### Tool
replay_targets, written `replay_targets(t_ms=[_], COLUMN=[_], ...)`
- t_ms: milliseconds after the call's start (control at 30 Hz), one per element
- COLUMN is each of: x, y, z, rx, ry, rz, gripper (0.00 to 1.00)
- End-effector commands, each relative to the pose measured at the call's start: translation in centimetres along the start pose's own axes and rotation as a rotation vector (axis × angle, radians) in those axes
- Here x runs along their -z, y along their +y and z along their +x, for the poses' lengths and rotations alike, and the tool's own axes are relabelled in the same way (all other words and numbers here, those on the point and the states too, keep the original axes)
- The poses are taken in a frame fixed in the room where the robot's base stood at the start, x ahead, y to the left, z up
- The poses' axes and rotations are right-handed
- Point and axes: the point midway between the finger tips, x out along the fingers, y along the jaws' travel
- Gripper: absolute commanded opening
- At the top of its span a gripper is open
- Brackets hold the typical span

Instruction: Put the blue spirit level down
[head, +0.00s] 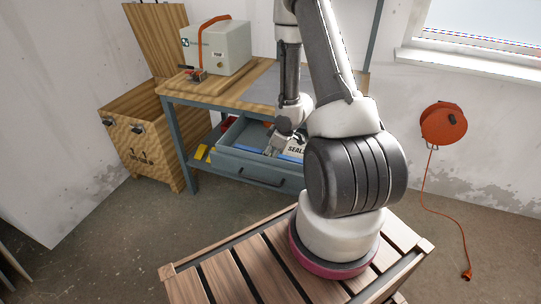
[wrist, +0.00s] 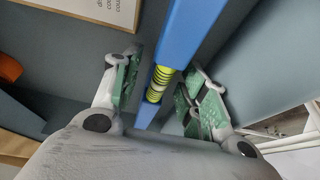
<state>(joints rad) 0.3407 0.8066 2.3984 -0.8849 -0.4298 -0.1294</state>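The blue spirit level (wrist: 196,28) runs from the top of the wrist view down between my fingers, with a yellow-green vial (wrist: 159,82) in its middle. My gripper (wrist: 160,88) is open around it. The green-padded fingers stand on either side, with narrow gaps between pads and level. The level's lower end is partly hidden behind my gripper body. In the head view my gripper (head: 287,140) is low over the open blue-grey drawer (head: 233,164) of the workbench. The level cannot be told clearly there.
A grey-green machine (head: 216,47) stands on the workbench top (head: 245,92). A wooden crate (head: 140,140) is at left. An orange cable reel (head: 443,123) hangs on the right wall.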

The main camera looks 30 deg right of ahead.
Motion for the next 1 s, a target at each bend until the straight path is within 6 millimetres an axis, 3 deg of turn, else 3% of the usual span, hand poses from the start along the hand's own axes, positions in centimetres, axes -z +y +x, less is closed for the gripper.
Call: replay_targets(t_ms=[267, 700, 1000], x=[0.1, 0.1, 0.3], y=[0.1, 0.1, 0.4], z=[-0.8, -9.9, -12.7], rx=[-0.002, -0.005, -0.020], ry=[0.001, 0.001, -0.005], rz=[0.002, 0.001, 0.002], gripper=[0.43, 0.43, 0.43])
